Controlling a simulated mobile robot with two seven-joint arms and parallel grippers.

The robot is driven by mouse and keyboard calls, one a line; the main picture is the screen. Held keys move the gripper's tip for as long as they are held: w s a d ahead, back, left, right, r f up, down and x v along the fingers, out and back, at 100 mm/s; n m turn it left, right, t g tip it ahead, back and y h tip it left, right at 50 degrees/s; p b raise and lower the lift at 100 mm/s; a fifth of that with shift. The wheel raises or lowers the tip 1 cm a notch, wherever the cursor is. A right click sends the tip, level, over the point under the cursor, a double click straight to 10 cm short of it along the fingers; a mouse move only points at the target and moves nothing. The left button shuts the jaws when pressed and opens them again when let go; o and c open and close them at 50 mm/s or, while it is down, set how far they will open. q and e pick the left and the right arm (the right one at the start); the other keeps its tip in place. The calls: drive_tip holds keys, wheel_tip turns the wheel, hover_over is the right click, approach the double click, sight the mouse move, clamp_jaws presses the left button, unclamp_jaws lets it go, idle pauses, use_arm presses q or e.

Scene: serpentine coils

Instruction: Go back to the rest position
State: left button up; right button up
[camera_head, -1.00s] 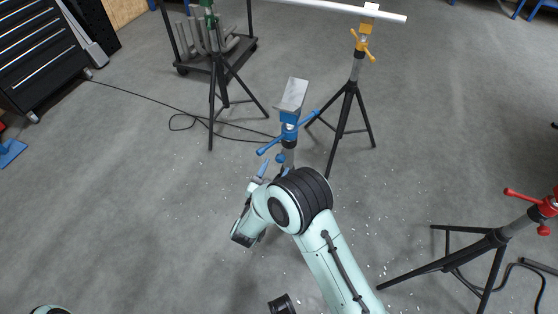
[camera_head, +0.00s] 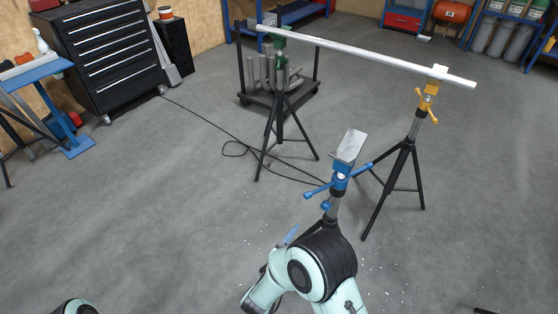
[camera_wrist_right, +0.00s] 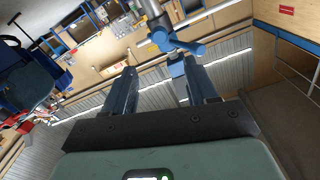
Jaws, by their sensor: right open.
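My right gripper shows in the head view only as a blue finger (camera_head: 290,235) beside the blue stand's post, partly hidden by my own wrist and arm. In the right wrist view the right gripper (camera_wrist_right: 160,75) has two blue fingers spread apart with nothing held between them. The blue stand (camera_head: 341,180) has a tilted grey plate on top and blue handles. A blue handled part on a grey post (camera_wrist_right: 170,38) shows beyond the fingertips in the wrist view; I cannot tell if it touches them. My left gripper is out of view.
A long pale pipe (camera_head: 360,57) lies across the green stand (camera_head: 279,90) and the yellow stand (camera_head: 426,98). A dark cart (camera_head: 268,98) holds grey pieces. A black tool cabinet (camera_head: 110,55) stands at the left. A thin cable (camera_head: 215,131) crosses the floor. Open floor lies at left.

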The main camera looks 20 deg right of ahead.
drive_tip(key=s+f+n+g+y, duration=0.2)
drive_tip(key=s+f+y, duration=0.15)
drive_tip(key=f, duration=0.45)
drive_tip(key=s+f+n+g+y, duration=0.1)
drive_tip(key=s+f+n+y, duration=0.1)
drive_tip(key=f+y, duration=0.35)
drive_tip(key=s+f+n+g+y, duration=0.2)
drive_tip(key=s+f, duration=0.1)
drive_tip(key=f, duration=0.7)
drive_tip(key=s+a+f+n+g+y, duration=0.1)
drive_tip(key=s+a+f+g+y, duration=0.15)
drive_tip(key=s, duration=0.65)
drive_tip(key=s+a+f+n+g+y, duration=0.15)
drive_tip(key=s+g+y, duration=0.25)
drive_tip(key=s, duration=0.5)
use_arm(q)
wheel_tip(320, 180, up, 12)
drive_tip(key=p, duration=1.3)
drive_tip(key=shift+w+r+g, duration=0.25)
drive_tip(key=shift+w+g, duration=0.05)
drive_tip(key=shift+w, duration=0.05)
use_arm(e)
wheel_tip(320, 180, up, 13)
drive_tip(key=a+g, duration=0.1)
